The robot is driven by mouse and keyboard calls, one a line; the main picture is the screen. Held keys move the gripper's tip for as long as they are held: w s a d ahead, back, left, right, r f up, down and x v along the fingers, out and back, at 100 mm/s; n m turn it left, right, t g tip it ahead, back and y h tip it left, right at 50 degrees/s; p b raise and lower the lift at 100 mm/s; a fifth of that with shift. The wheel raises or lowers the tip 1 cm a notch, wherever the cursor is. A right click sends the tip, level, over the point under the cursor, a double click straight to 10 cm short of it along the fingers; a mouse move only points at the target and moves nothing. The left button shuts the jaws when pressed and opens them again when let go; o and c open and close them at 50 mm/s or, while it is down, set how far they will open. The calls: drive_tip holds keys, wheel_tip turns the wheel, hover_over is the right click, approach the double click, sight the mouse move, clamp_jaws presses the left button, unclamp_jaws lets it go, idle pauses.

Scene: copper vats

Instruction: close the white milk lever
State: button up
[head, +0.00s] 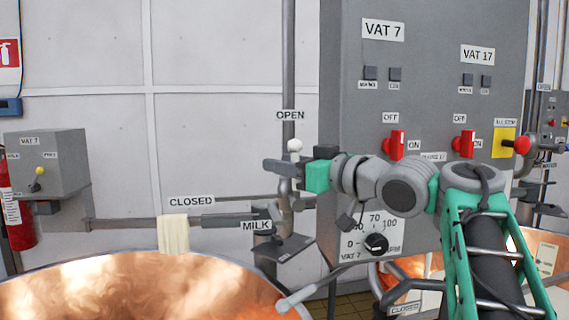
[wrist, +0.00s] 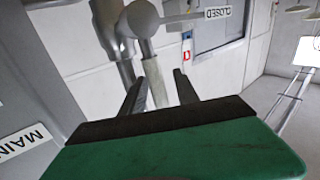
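The white milk lever's round knob (head: 295,145) shows in the head view, just below the OPEN sign (head: 290,115) in front of the upright pipe. My gripper (head: 285,166) reaches in from the right at the lever, just below the knob. In the wrist view my gripper's two dark fingers (wrist: 158,82) stand apart. A pale rod (wrist: 155,82), apparently the lever, lies between them in the picture; I cannot tell if they touch it. The CLOSED sign (head: 191,202) is lower left of the lever, and the MILK sign (head: 256,226) is below it.
A pale cloth (head: 173,235) hangs on the horizontal pipe at left, above a copper vat (head: 140,290). The grey VAT 7 and VAT 17 cabinet (head: 420,60) with red switches stands behind my arm.

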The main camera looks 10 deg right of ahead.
clamp_jaws()
idle(1.4)
